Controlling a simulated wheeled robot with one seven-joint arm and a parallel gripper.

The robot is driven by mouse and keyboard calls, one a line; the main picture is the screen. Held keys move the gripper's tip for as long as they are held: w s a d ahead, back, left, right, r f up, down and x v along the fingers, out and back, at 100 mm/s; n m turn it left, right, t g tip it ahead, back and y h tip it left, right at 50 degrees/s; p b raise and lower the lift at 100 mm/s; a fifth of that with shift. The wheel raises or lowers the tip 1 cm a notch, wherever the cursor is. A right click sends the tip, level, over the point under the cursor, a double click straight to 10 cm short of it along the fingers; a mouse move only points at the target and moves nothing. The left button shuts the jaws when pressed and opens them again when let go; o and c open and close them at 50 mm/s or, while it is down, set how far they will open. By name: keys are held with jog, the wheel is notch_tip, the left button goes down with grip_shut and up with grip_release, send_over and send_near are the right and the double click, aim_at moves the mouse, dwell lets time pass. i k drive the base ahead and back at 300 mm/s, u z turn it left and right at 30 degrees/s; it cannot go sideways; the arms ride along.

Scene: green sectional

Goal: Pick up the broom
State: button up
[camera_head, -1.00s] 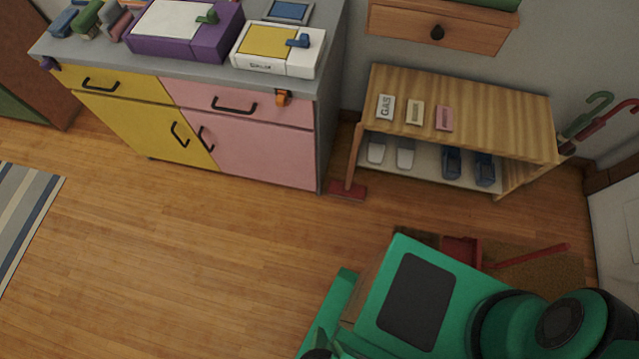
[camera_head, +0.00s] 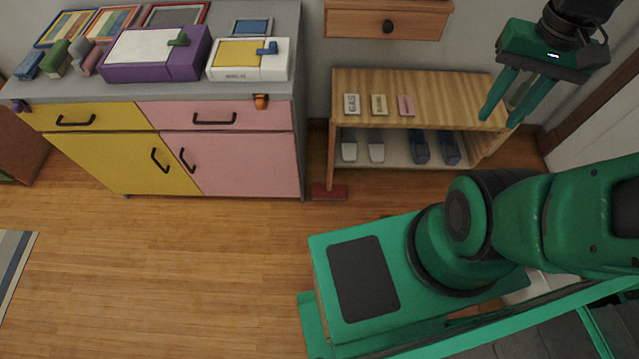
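A small broom (camera_head: 328,191) stands at the left end of the wooden shoe rack. Its flat red head rests on the floor beside the cabinet, and its short wooden handle rises against the rack's left side, hard to tell apart from the rack's wood. My gripper (camera_head: 501,118) is at the upper right, in front of the right end of the rack. Its two green fingers point down and are spread with nothing between them. It is well to the right of the broom and higher up.
The wooden rack (camera_head: 465,92) holds small labelled boxes on top and shoes below. A yellow and pink cabinet (camera_head: 232,148) stands close left of the broom, a drawer (camera_head: 385,24) above the rack. My arm covers the lower right.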

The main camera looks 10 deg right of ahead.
aim_at(329, 190)
jog(key=z, duration=0.75)
jog(key=k, duration=0.4)
jog(key=z, duration=0.2)
